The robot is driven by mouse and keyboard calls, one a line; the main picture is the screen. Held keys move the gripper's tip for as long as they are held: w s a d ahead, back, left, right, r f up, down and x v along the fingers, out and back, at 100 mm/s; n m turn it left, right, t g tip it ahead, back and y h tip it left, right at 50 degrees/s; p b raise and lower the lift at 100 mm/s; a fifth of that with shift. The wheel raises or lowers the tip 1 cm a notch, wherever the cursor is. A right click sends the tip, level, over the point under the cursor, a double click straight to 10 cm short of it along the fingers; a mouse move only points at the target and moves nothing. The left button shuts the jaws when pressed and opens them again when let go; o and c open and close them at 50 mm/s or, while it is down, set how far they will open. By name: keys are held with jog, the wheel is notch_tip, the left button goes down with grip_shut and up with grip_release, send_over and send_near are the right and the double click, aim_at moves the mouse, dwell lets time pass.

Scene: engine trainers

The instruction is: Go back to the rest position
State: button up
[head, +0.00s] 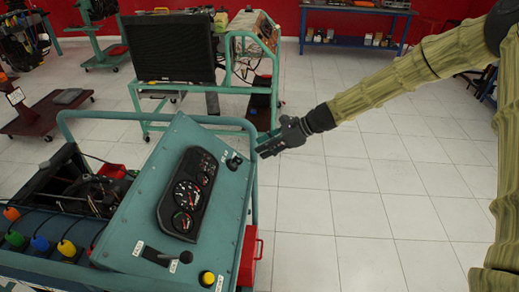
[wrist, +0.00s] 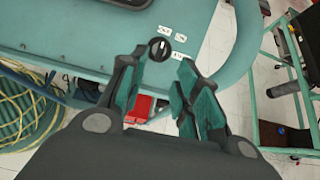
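My gripper (head: 269,147) is at the end of my arm, which reaches in from the right in the head view. It hangs in the air by the upper right edge of the teal control panel (head: 135,220). In the wrist view my gripper (wrist: 158,95) has its two teal-padded fingers apart, with nothing held between them. A black rotary knob (wrist: 159,48) on the panel shows just beyond the fingertips. The knob (head: 234,162) is left of my gripper in the head view, and a gap shows between them.
The panel carries a gauge cluster (head: 187,194), a black lever (head: 166,257) and a yellow button (head: 207,278). A teal frame rail (head: 155,114) runs behind it. A monitor (head: 169,47) stands on a cart beyond. Tiled floor (head: 340,200) to the right is clear.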

dwell(0.4)
jog(key=s+d+f+n+g+h, duration=0.1)
jog(key=s+d+f+n+h, duration=0.15)
jog(key=s+f, duration=0.85)
jog(key=s+d+f+n+g+h, duration=0.15)
jog(key=s+f+n+h, duration=0.25)
jog(key=s+f, duration=0.75)
jog(key=s+d+f+n+h, duration=0.1)
jog(key=s+d+f+n, duration=0.2)
jog(key=s, duration=0.5)
jog(key=s+d+f+n+h, duration=0.2)
jog(key=s+n, duration=0.3)
jog(key=s, duration=0.3)
jog(key=s+d+f+n+h, duration=0.1)
jog(key=s+d+f+n, duration=0.3)
jog(key=s, duration=0.5)
jog(key=shift+d+f+n, duration=0.25)
jog(key=shift+f+n, duration=0.05)
jog(key=shift+n, duration=0.25)
jog(key=shift+s+t, duration=0.1)
jog(key=shift+t, duration=0.15)
